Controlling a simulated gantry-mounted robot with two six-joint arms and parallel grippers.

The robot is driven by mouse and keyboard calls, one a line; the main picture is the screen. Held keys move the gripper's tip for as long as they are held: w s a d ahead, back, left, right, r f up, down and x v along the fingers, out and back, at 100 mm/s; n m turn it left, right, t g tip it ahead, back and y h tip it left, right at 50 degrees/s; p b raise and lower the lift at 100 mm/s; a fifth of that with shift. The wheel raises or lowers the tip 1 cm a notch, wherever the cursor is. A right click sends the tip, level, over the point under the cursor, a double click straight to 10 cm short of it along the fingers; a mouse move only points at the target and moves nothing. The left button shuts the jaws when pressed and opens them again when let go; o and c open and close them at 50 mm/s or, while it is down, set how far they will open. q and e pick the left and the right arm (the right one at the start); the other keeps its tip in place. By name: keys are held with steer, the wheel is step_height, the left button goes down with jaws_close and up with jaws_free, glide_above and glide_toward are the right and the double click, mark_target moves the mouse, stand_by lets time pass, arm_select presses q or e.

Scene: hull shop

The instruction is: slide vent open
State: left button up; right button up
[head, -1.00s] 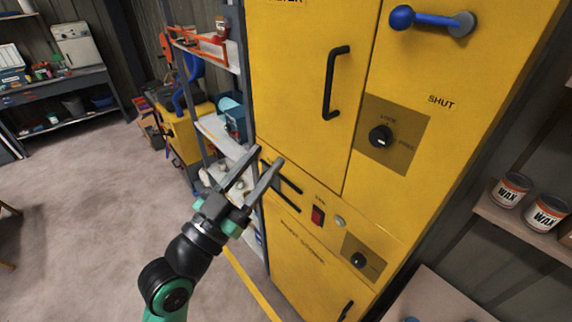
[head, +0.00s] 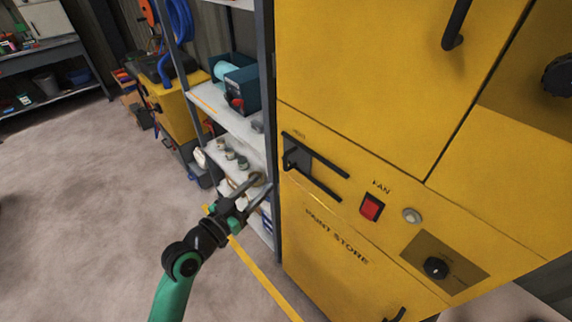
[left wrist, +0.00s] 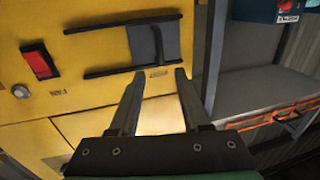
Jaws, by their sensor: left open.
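The vent's dark grey slide plate (head: 297,158) sits at the left end of two black rails on the yellow cabinet in the head view, with a small upright tab on it. In the left wrist view the plate (left wrist: 145,47) shows near the right end of the rails, its tab facing me. My left gripper (head: 264,184) is open and empty, below and left of the vent in the head view. In the left wrist view its fingertips (left wrist: 160,74) lie just below the lower rail, apparently short of the tab. My right gripper is not in view.
Right of the vent are a red fan switch (head: 372,206), a round grey button (head: 412,215) and a black knob (head: 436,267). A grey shelf rack (head: 228,112) with jars and a blue bin stands close on the left. Open floor (head: 90,200) lies farther left.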

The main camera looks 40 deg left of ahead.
mark_target(284, 161)
arm_select(q)
steer(key=w, duration=0.4)
steer(key=w+a, duration=0.1)
steer(key=w, duration=0.6)
steer(key=shift+w+a+r+b, duration=0.1)
steer(key=shift+w+a+b, duration=0.1)
steer(key=shift+w+b, duration=0.2)
steer(key=shift+s, duration=0.1)
jaws_close()
stand_by(0.7)
